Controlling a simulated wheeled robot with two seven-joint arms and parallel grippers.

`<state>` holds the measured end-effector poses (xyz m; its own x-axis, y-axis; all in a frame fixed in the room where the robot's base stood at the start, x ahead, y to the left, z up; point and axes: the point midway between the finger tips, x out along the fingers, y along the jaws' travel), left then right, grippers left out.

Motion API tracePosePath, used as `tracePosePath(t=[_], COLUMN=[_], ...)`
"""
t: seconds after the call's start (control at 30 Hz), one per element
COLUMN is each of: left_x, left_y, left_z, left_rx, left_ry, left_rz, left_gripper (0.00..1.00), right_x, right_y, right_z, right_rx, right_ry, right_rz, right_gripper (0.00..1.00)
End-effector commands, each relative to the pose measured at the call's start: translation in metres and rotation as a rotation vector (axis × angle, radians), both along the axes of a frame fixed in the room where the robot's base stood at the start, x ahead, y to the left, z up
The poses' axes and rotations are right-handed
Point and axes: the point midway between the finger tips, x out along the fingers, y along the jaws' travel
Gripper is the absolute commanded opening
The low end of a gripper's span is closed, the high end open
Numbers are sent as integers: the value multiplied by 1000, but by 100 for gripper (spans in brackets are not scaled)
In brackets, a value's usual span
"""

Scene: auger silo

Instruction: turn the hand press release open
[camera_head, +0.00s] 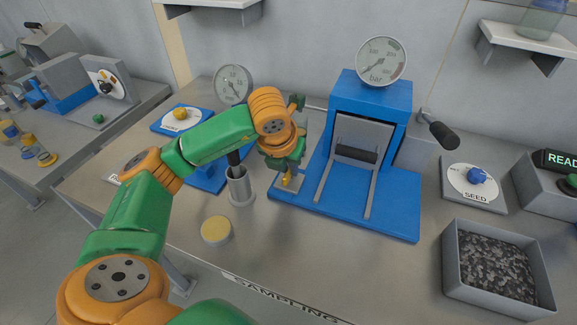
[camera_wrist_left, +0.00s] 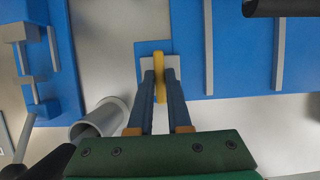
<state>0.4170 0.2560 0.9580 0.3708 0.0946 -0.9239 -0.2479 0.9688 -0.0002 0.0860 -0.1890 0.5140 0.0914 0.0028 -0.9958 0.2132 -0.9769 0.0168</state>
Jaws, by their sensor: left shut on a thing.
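The release is a small yellow handle (camera_head: 287,179) on a grey mount at the front left corner of a blue press base (camera_head: 385,218). In the left wrist view the yellow handle (camera_wrist_left: 160,76) stands upright in the picture, edge-on, between my dark fingers. My left gripper (camera_head: 289,172) reaches down over it and is shut on it; the fingertips (camera_wrist_left: 161,78) flank it on both sides. The blue press body (camera_head: 372,97) stands behind, with a round bar gauge (camera_head: 381,62) on top. My right gripper is not in view.
A grey open tube (camera_head: 240,187) stands just left of my gripper, with a yellow-topped round pad (camera_head: 216,231) in front. A black-gripped lever (camera_head: 437,134) sticks out right of the press. A grey bin of dark granules (camera_head: 450,270) stands at front right.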

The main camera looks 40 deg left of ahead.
Motion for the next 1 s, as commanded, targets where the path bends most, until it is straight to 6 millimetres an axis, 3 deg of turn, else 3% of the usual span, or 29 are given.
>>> tracePosePath(t=[0.23,0.27,0.37,0.67,1.0], left_x=[0,0,0,0,-23], left_y=[0,0,0,0,-6], left_z=[0,0,0,2,60], left_rx=[0,0,0,0,1], left_ry=[-1,-1,-1,-1,-4], left_rz=[2,2,2,1,1], left_gripper=[0,19,46,46,46], right_x=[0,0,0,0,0], right_y=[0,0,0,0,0], right_z=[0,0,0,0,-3], right_rx=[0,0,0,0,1], right_ry=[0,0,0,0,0], right_rz=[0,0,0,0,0], right_gripper=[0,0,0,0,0])
